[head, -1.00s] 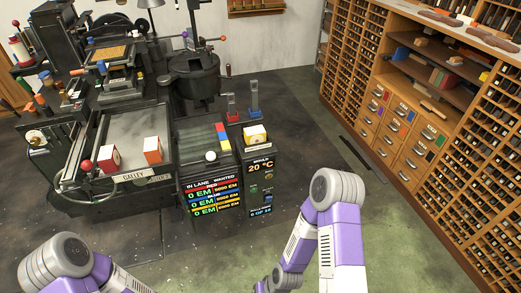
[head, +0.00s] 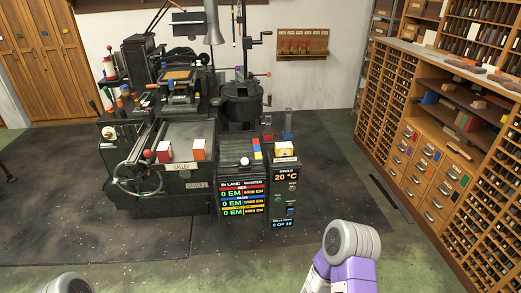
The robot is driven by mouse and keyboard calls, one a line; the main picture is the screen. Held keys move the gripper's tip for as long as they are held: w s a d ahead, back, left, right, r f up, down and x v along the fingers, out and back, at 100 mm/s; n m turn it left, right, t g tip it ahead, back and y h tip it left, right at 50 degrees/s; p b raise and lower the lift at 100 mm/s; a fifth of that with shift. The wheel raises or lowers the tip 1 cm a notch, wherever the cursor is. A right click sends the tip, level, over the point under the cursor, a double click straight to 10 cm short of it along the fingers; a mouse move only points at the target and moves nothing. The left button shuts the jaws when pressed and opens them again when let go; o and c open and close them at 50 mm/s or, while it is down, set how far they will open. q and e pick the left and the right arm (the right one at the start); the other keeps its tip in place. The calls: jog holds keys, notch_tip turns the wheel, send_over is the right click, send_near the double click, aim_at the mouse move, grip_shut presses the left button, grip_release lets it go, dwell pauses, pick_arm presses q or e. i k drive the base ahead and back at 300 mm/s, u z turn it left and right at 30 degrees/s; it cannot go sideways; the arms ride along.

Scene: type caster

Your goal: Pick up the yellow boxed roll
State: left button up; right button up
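A small white box with yellow sides (head: 285,149), which looks like the yellow boxed roll, sits on top of the narrow dark pedestal (head: 284,190) with the "20 °C" display. A red-and-white box (head: 164,152) and an orange-and-white box (head: 199,150) stand on the galley bed of the casting machine to its left. Neither gripper is in view. Only upper parts of my arms show at the bottom edge, well short of the boxes.
The dark casting machine (head: 180,100) has a handwheel at its front left. A panel with lane counts (head: 243,201) stands beside the pedestal. A wooden type cabinet (head: 420,150) lines the right. The floor in front is clear.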

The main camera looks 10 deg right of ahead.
aim_at(281, 149)
jog(key=u, duration=0.45)
jog(key=i, duration=1.35)
jog(key=z, duration=0.8)
